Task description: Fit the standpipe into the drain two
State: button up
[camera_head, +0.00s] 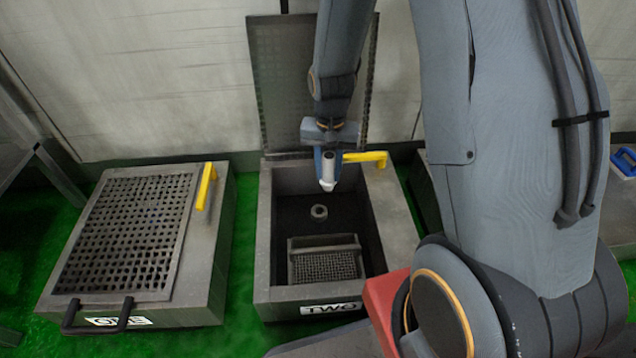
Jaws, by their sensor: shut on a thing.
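The standpipe (328,172) is a short grey pipe with a pale lower end. My gripper (329,160) is shut on it and holds it roughly upright above the back part of the open box marked TWO (262,235). The drain (319,212) shows as a small grey ring on the dark floor of that box. The pipe is apart from the ring and appears above and behind it in the picture. My wrist hides part of the gripper fingers.
A mesh basket (325,262) sits in the front of box TWO. Its grated lid (270,85) stands open against the wall. A yellow handle (366,157) is at the back rim. Box ONE (215,255), with its grate shut, stands left. A blue-handled thing (624,162) is far right.

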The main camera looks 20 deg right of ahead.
jog(key=w+f+m+b, duration=0.1)
jog(key=w+f+m, duration=0.5)
jog(key=f, duration=0.7)
jog(key=shift+w+f, duration=0.35)
jog(key=shift+w, duration=0.7)
jog(key=shift+s+a+r+p, duration=0.1)
jog(key=shift+s+p, duration=0.05)
jog(key=shift+p, duration=0.25)
notch_tip(320, 180, down, 6)
jog(key=b, duration=0.2)
jog(key=shift+p, duration=0.55)
dwell(0.7)
jog(key=shift+f+b, duration=0.75)
jog(key=shift+f, duration=1.15)
jog(key=o, duration=1.1)
jog(key=shift+o, duration=0.2)
jog(key=shift+r, duration=0.1)
